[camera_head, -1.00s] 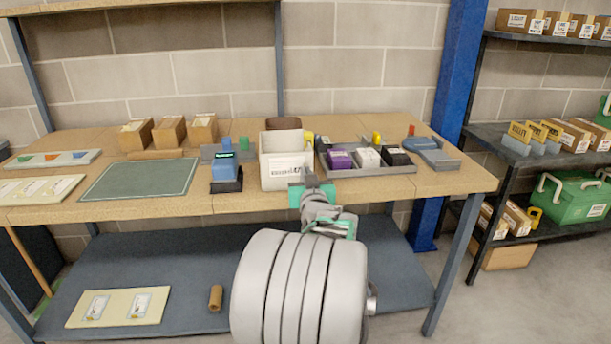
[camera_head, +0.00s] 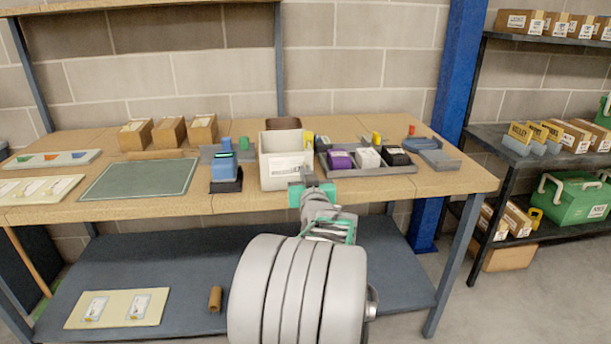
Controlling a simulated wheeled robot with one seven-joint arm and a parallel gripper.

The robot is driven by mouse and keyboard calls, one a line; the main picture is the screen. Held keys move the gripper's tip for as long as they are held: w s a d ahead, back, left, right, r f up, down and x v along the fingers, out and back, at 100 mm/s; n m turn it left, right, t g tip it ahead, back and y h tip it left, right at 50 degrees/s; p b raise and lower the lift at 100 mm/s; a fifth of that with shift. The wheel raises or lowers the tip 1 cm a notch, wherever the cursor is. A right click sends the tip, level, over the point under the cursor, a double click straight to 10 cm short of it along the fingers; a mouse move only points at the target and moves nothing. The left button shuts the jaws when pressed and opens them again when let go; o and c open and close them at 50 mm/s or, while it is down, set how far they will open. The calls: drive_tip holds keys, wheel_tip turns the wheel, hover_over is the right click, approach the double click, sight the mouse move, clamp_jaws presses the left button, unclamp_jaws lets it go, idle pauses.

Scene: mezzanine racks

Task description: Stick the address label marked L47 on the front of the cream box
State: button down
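The cream box (camera_head: 275,147) stands upright near the front edge of the workbench. A white label (camera_head: 286,168) with dark print shows flat against its front face; its print is too small to read surely. My gripper (camera_head: 305,182), with green finger parts, is at the lower right of that front face, close to the label. I cannot tell whether it touches the label or the box. The fingertips are partly hidden by my wrist, so whether the gripper is open or shut does not show.
A blue device (camera_head: 224,170) on a dark base stands left of the box. A grey tray (camera_head: 372,171) with purple, white and black blocks stands close on the right. A green mat (camera_head: 139,180) lies to the left. The bench's front strip right of the tray is clear.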

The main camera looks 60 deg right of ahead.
drive_tip(key=c, duration=2.1)
unclamp_jaws()
drive_tip(key=o, duration=0.5)
drive_tip(key=shift+o, duration=0.3)
drive_tip(key=shift+o, duration=1.3)
drive_tip(key=b+v, duration=0.3)
drive_tip(key=v, duration=0.4)
